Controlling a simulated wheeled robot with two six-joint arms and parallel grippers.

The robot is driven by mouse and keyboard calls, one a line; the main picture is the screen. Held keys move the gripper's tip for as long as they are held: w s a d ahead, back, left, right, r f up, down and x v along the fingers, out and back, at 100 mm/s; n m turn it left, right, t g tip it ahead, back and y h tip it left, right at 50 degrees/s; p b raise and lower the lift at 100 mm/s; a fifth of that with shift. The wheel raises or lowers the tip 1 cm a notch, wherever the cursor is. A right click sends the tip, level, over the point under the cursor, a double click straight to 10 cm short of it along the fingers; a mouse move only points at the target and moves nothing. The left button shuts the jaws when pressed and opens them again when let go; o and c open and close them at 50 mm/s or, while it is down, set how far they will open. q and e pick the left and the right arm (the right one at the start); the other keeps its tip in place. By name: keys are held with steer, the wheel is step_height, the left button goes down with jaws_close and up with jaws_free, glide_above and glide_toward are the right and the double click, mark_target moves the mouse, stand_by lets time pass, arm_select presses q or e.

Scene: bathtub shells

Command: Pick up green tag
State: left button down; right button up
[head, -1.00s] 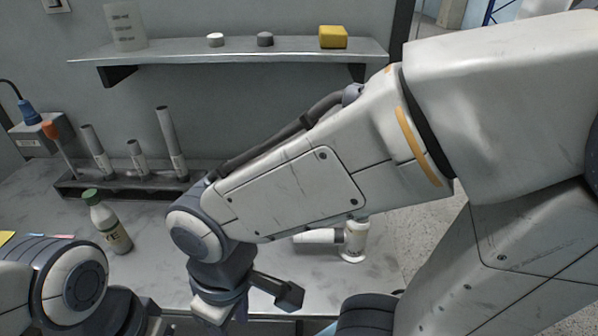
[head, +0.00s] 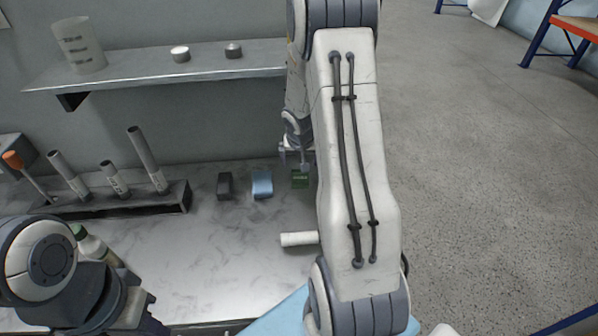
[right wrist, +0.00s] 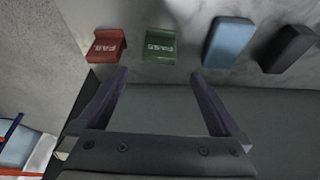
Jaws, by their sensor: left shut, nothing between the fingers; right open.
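The green tag (head: 300,179), marked PASS, rests on the grey worktop near the back wall. In the right wrist view the green tag (right wrist: 159,46) lies just beyond the fingertips, between a red FAIL tag (right wrist: 104,46) and a blue block (right wrist: 229,42). My right gripper (right wrist: 161,74) is open and empty, its fingers spread wider than the green tag. In the head view my right gripper (head: 297,158) is small and partly hidden by my arm. My left gripper (head: 146,312) is shut and empty at the lower left.
A dark block (head: 224,186) lies left of the blue block (head: 262,184). A rack (head: 120,203) holds several tubes. A bottle (head: 92,246) stands near my left arm. A white cylinder (head: 299,239) lies in front of the green tag. A shelf (head: 150,74) hangs above.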

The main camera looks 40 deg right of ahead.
mark_target(300, 174)
steer(key=x, duration=0.2)
steer(key=b+x, duration=0.2)
steer(key=x, duration=0.1)
steer(key=shift+s+d+f, duration=0.1)
steer(key=shift+d+f, duration=0.2)
steer(key=shift+d, duration=0.15)
steer(key=x, duration=0.1)
steer(key=b+x, duration=0.2)
steer(key=x, duration=0.1)
steer(key=shift+a+f, duration=0.2)
steer(key=shift+a, duration=0.15)
steer(key=shift+w+d+f+b, duration=0.15)
steer(key=shift+w+f+b, duration=0.15)
steer(key=shift+f, duration=0.1)
steer(key=c, duration=1.4)
steer(key=shift+r, duration=0.1)
steer(key=shift+r, duration=0.1)
